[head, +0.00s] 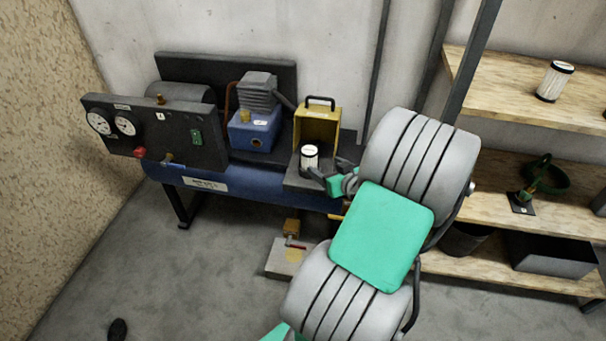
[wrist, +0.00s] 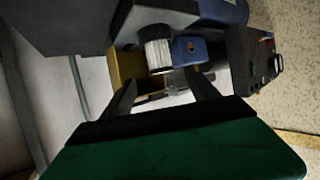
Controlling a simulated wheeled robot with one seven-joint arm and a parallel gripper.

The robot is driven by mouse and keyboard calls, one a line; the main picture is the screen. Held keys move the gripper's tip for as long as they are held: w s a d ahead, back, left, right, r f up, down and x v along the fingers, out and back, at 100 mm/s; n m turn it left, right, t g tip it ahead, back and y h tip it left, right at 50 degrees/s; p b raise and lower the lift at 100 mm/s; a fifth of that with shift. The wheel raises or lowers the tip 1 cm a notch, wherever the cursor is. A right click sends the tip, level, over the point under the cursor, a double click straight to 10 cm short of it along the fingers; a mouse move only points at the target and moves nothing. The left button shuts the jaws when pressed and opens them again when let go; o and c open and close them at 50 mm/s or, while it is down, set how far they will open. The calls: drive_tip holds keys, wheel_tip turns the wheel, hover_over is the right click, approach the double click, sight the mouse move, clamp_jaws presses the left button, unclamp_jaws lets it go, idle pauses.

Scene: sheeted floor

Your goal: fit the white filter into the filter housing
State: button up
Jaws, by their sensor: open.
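A white ribbed filter (head: 310,157) with a dark end stands upright at the front of the yellow filter housing (head: 326,122). I cannot tell how far inside the housing it is. In the wrist view the white filter (wrist: 158,54) shows beyond my fingertips, beside the yellow housing (wrist: 124,68). My gripper (head: 322,174) is just right of and below the filter in the head view. Its two fingers are apart with nothing held between them; the gripper also shows in the wrist view (wrist: 162,88). A second white filter (head: 553,83) with dark ends stands on the upper shelf.
The housing sits at the right end of a blue compressor bench (head: 245,200), beside a blue motor (head: 254,132) and a gauge panel (head: 150,135). Wooden shelves (head: 500,195) at right hold a green item (head: 545,180) and a dark bin (head: 550,255). Floor at left front is mostly clear.

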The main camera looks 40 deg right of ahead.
drive_tip(key=w+a+n+g+y, duration=0.2)
drive_tip(key=a+g+y, duration=0.1)
drive_tip(key=a, duration=0.8)
drive_tip(key=w+a+n+g+y, duration=0.2)
drive_tip(key=a+g, duration=0.1)
drive_tip(key=a, duration=0.7)
drive_tip(key=s+a+r+g+h, duration=0.1)
drive_tip(key=s+a+r+g, duration=0.1)
drive_tip(key=s+a, duration=0.4)
drive_tip(key=s+a+r+m+g, duration=0.1)
drive_tip(key=s+a+r+g, duration=0.1)
drive_tip(key=s+a, duration=0.3)
drive_tip(key=shift+s+a+r+g+h, duration=0.3)
drive_tip(key=shift+s+a+h, duration=0.1)
drive_tip(key=shift+a, duration=0.2)
